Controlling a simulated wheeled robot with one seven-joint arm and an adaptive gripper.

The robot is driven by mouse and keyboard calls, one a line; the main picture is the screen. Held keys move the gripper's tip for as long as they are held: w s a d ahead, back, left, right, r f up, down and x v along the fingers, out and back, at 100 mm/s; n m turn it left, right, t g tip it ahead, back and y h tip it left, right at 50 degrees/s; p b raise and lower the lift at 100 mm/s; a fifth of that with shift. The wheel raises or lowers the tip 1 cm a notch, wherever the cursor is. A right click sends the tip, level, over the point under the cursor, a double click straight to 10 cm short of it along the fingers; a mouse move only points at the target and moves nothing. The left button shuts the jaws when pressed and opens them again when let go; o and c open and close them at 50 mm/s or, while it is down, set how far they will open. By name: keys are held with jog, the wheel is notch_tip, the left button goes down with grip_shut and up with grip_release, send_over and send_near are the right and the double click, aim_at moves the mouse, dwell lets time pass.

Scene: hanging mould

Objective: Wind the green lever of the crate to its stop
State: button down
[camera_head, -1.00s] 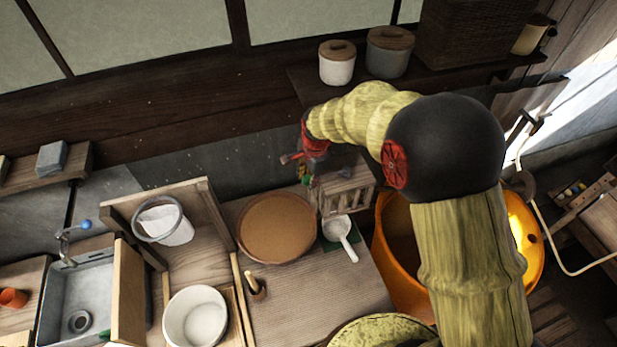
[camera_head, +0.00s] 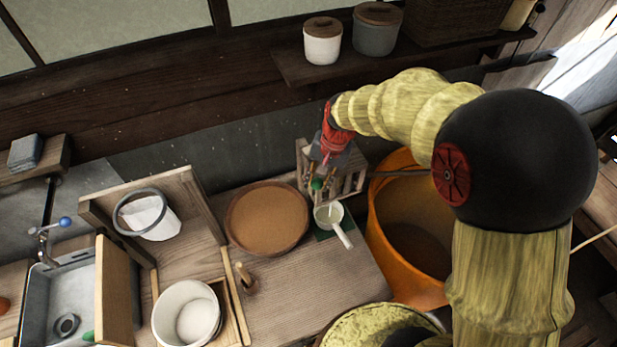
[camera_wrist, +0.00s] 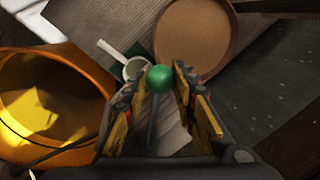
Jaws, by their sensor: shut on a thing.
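The slatted wooden crate (camera_head: 354,182) stands at the back of the counter in the head view, partly hidden by my gripper. The green lever has a round green knob (camera_wrist: 160,78) on a dark, thin stem, seen clearly in the wrist view. The knob is a small green spot (camera_head: 316,184) at the crate's front in the head view. My gripper (camera_wrist: 157,84) is shut on the green lever, with one finger on each side of the knob and stem. In the head view my gripper (camera_head: 322,172) points down at the crate.
A white ladle (camera_head: 335,220) lies on a green mat just in front of the crate. A round brown tray (camera_head: 267,219) is to its left. An orange pot (camera_head: 405,245) stands close to its right. A shelf with lidded jars (camera_head: 322,42) hangs behind.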

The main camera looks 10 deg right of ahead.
jog(key=s+d+n+g+b, duration=0.1)
jog(key=d+n+g+b, duration=0.1)
jog(key=d+n, duration=1)
jog(key=shift+s+d+b, duration=0.2)
jog(key=shift+d+b, duration=0.25)
jog(key=shift+b, duration=0.1)
jog(key=shift+r, duration=0.15)
jog(key=c, duration=1.5)
grip_release()
jog(key=shift+o, duration=0.4)
notch_tip(320, 180, up, 12)
jog(key=w+d, duration=0.1)
jog(key=d, duration=0.1)
jog(key=shift+f, duration=0.2)
jog(key=shift+w, duration=0.15)
